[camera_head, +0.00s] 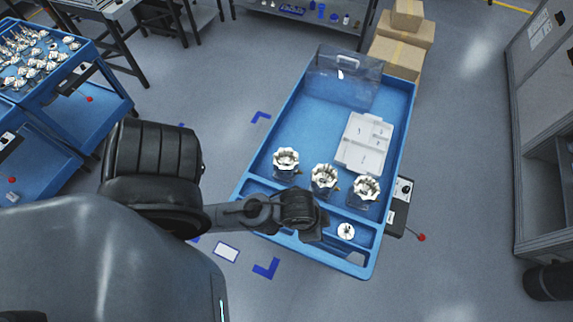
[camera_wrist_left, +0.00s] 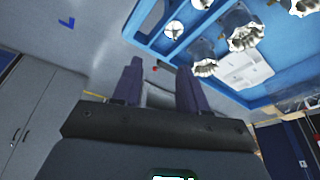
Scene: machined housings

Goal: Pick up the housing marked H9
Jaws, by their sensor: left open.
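Three silver, crown-toothed housings stand in a row in the blue tray (camera_head: 268,185): a left one (camera_head: 286,160), a middle one (camera_head: 323,177) and a right one (camera_head: 365,189). A smaller silver part (camera_head: 346,231) lies in the tray's front compartment. I cannot read an H9 mark on any of them. My left arm reaches over the front of the tray, and its fingers are mostly hidden in the head view. In the left wrist view my left gripper (camera_wrist_left: 157,88) is open with nothing between its fingers. The housings (camera_wrist_left: 241,38) show beyond it, apart from the fingers. My right gripper is not in view.
A white sectioned insert (camera_head: 363,144) and a clear lidded box (camera_head: 343,75) sit in the tray behind the housings. A small control box with a red knob (camera_head: 421,237) is at the tray's right side. Another blue cart (camera_head: 60,75) with many parts stands far left.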

